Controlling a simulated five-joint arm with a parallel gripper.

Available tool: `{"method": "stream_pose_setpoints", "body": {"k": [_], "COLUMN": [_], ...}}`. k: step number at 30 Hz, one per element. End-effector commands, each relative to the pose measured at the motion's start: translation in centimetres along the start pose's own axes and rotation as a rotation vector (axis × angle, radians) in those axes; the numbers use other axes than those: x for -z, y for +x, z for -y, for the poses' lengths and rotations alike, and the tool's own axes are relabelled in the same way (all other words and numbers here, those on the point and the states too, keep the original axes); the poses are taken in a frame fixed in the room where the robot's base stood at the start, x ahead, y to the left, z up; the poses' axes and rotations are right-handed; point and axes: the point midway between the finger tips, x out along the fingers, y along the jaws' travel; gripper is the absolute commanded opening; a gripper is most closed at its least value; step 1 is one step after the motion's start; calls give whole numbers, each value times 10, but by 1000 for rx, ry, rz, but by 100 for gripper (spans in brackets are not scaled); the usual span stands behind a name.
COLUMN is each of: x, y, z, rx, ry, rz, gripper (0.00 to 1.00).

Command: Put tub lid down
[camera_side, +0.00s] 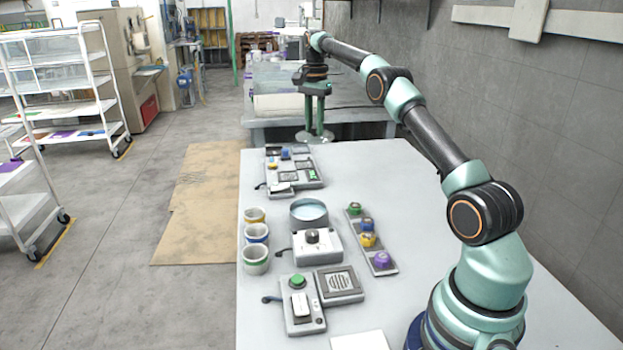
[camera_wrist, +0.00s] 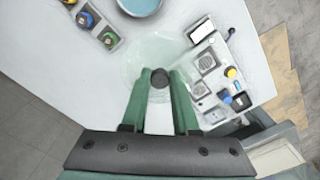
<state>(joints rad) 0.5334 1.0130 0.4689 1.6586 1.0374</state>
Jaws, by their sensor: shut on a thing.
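The tub lid (camera_wrist: 140,62) is a clear, pale round disc with a dark knob (camera_wrist: 159,77). My gripper (camera_wrist: 160,84) is shut on the knob, one green finger on each side. In the side view the lid (camera_side: 314,137) hangs under my gripper (camera_side: 314,127) near the table's far edge; its height above the table is hard to tell. The open tub (camera_side: 309,213) with pale blue contents stands mid-table, nearer the side camera than the lid. The tub also shows at the top of the wrist view (camera_wrist: 141,6), apart from the lid.
A panel with small devices (camera_side: 292,170) lies close to the lid. A strip of coloured knobs (camera_side: 370,240) is right of the tub, and several cups (camera_side: 256,238) are left. A knobbed box (camera_side: 318,248) stands before the tub. The table's right side (camera_side: 425,200) is clear.

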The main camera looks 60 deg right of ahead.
Motion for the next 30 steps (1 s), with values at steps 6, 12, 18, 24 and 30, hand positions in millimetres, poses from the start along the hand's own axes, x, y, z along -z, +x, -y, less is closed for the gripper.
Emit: {"method": "stream_pose_setpoints", "body": {"k": [6, 12, 18, 24, 30], "x": [1, 0, 0, 0, 0], "y": [26, 74, 122, 152, 163], "z": [-1, -1, -1, 0, 0], "rx": [-3, -5, -4, -1, 0], "ry": [0, 0, 0, 0, 0], "rz": [2, 3, 2, 0, 0], "gripper": [0, 0, 0, 0, 0]}}
